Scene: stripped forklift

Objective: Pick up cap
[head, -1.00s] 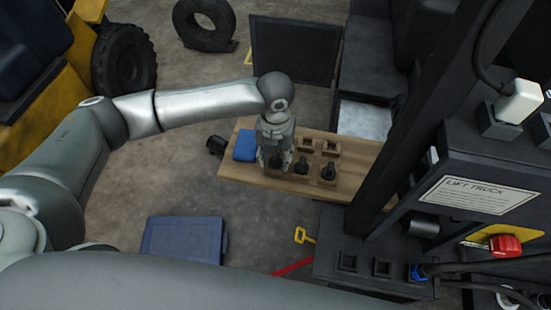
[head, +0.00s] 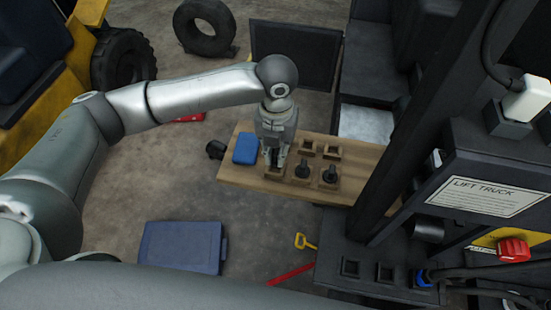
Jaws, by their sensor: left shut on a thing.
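My left gripper (head: 274,162) points down over the left end of the wooden board (head: 232,172). Its fingers are shut on a dark cap (head: 274,156), mostly hidden between them. It is just above the front-left wooden holder (head: 275,174). Two other dark caps stand upright in the front row of holders, a middle cap (head: 302,168) and a right cap (head: 329,174). My right gripper is not in view.
Two empty holders, one (head: 307,147) and another (head: 332,151), sit behind. A blue box (head: 245,148) lies left of the gripper. A forklift panel (head: 490,195) with a red knob (head: 513,249) stands at right. A blue bin (head: 183,246) is on the floor.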

